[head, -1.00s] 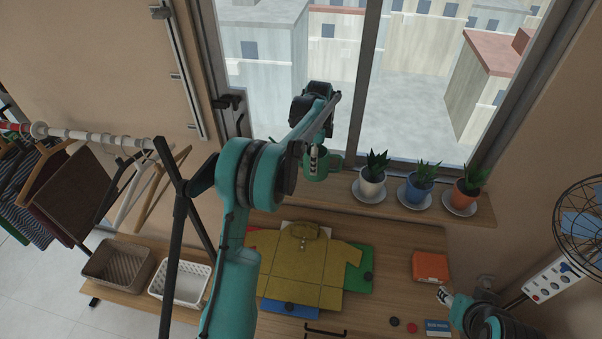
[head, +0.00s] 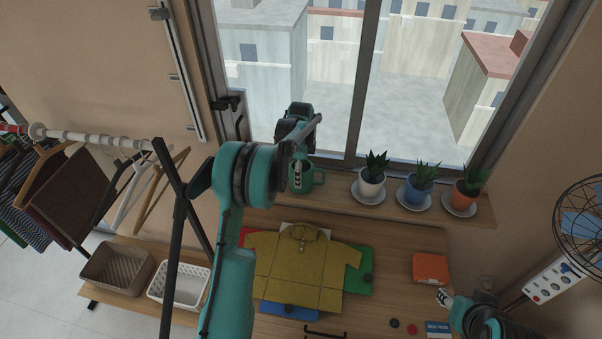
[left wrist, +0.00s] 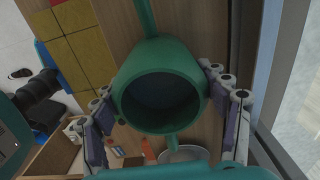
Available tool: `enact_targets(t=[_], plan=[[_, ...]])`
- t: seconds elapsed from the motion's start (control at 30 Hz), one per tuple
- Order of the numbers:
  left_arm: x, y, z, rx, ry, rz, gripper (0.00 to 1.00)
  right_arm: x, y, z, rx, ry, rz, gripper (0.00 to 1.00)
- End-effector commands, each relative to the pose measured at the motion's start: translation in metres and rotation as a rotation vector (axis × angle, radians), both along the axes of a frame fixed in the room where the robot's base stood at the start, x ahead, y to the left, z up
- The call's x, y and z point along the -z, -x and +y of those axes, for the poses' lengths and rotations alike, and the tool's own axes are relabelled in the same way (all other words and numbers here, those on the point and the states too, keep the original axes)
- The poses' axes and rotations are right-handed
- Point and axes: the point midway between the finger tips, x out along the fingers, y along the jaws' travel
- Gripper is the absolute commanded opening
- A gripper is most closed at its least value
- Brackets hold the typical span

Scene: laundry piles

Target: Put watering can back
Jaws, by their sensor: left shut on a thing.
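The green watering can (head: 318,179) is at the left part of the window sill (head: 336,190), partly hidden by my left arm. I cannot tell whether its base touches the sill. My left gripper (head: 297,176) is shut on the can. In the left wrist view the can (left wrist: 148,68) shows its round dark opening, with the fingers of the left gripper (left wrist: 163,112) on either side of its body. My right gripper (head: 443,296) is over the table's right part, away from the can; its fingers are too small to read.
White (head: 371,187), blue (head: 418,191) and orange (head: 466,194) plant pots stand on saucers along the sill to the right. Two baskets, beige (head: 117,268) and white (head: 179,285), stand at left. A fan (head: 582,222) is at right.

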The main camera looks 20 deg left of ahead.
Motion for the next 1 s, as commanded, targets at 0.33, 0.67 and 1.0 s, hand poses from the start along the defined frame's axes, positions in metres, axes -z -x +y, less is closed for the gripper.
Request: enact_targets(t=[0.33,0.67,1.0], plan=[[0.002,0.0,0.0,0.0,0.0,0.0,0.95,0.002,0.0,0.0,0.0,0.0,0.0,0.4],[-0.019,0.0,0.0,0.0,0.0,0.0,0.95,-0.003,0.0,0.0,0.0,0.0,0.0,0.4],[-0.092,0.0,0.0,0.0,0.0,0.0,0.95,-0.008,0.0,0.0,0.0,0.0,0.0,0.4]])
